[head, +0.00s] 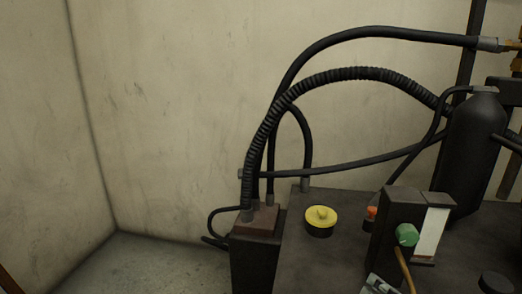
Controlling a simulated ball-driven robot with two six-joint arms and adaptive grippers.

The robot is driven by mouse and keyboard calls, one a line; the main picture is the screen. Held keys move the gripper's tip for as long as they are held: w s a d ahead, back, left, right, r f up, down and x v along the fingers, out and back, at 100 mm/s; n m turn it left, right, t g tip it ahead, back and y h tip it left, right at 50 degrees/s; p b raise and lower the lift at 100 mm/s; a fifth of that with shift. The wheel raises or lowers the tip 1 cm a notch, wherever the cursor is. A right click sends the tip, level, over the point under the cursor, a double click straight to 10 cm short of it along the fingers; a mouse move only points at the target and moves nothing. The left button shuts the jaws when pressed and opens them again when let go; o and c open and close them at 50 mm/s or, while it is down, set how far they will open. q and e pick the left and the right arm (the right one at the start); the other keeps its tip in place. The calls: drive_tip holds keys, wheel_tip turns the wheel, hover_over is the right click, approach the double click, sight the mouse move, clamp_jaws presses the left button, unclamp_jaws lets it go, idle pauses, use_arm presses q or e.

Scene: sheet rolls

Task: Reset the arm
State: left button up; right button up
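Neither of my grippers can be made out in the head view, and no arm of mine is clearly visible. No sheet roll shows either. The view is filled by a dark machine (335,255) at the lower right and plain walls. A small grey metal piece (378,284) is cut off by the bottom edge, and I cannot tell what it belongs to.
Black hoses (370,74) arch above the machine. On it are a yellow cap (321,217), a dark box with a green knob (407,235), and a black cylinder (473,150). Bare floor (150,268) lies left of it, before the stained wall (180,110).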

drive_tip(key=s+d+r+n+g+h, duration=0.25)
drive_tip(key=s+g, duration=0.25)
drive_tip(key=s, duration=0.5)
drive_tip(key=s+d+r+n+g+h, duration=0.1)
drive_tip(key=s+n+g, duration=0.35)
drive_tip(key=s, duration=0.55)
wheel_tip(320, 180, down, 34)
drive_tip(key=s+d+m+g+b, duration=0.1)
drive_tip(key=s+d+g+b, duration=0.1)
drive_tip(key=b, duration=0.6)
drive_tip(key=s+d+f+b, duration=0.1)
drive_tip(key=s+f+b, duration=0.4)
drive_tip(key=s+f, duration=1.3)
wheel_tip(320, 180, down, 4)
drive_tip(key=shift+s+g+b, duration=0.2)
drive_tip(key=shift+g+b, duration=0.1)
drive_tip(key=shift+g, duration=0.15)
